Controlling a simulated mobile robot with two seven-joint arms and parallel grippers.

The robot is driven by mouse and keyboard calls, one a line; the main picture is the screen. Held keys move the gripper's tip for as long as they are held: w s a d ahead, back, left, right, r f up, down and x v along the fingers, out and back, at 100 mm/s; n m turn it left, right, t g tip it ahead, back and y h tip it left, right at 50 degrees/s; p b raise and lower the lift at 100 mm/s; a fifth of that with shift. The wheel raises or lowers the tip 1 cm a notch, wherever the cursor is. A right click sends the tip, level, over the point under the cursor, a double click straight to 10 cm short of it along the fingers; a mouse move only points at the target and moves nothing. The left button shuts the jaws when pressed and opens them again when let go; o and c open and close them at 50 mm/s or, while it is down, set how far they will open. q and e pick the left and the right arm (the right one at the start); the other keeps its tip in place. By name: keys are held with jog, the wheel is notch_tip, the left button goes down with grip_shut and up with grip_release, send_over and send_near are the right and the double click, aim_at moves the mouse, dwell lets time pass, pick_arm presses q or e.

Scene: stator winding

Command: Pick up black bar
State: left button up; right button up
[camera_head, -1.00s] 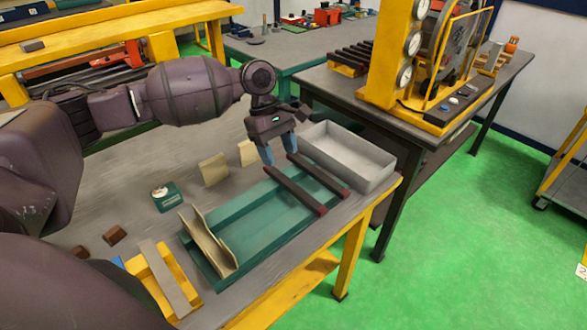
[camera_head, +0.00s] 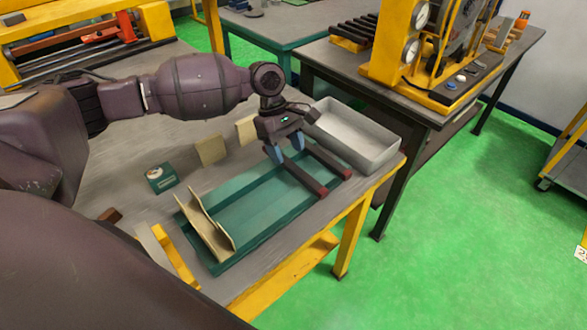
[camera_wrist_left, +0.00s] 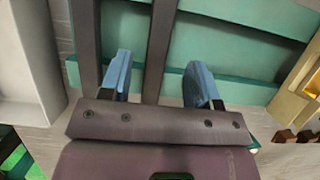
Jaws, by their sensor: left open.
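Two dark bars with reddish near ends lie side by side across the teal tray (camera_head: 262,207): the nearer bar (camera_head: 308,181) and the farther bar (camera_head: 333,164). My left gripper (camera_head: 288,153) is open at the far ends of the bars, with its blue fingers pointing down. In the left wrist view, one dark bar (camera_wrist_left: 160,45) runs between the two open fingers, apart from both. The other bar (camera_wrist_left: 85,35) runs outside, left of the left finger. Finger depth relative to the bars is hard to tell. My right gripper is not in view.
A grey open box (camera_head: 362,146) stands right behind the bars. A folded tan sheet (camera_head: 206,228) stands at the tray's left end. Tan pieces (camera_head: 211,149) and a small green box (camera_head: 161,177) stand left of the tray. The table's right edge is close.

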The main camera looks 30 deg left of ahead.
aim_at(292, 166)
pick_arm(q)
jog(key=x, duration=0.4)
jog(key=shift+w+f+b, duration=0.1)
jog(key=shift+w+b, duration=0.05)
jog(key=shift+b, duration=0.15)
grip_shut()
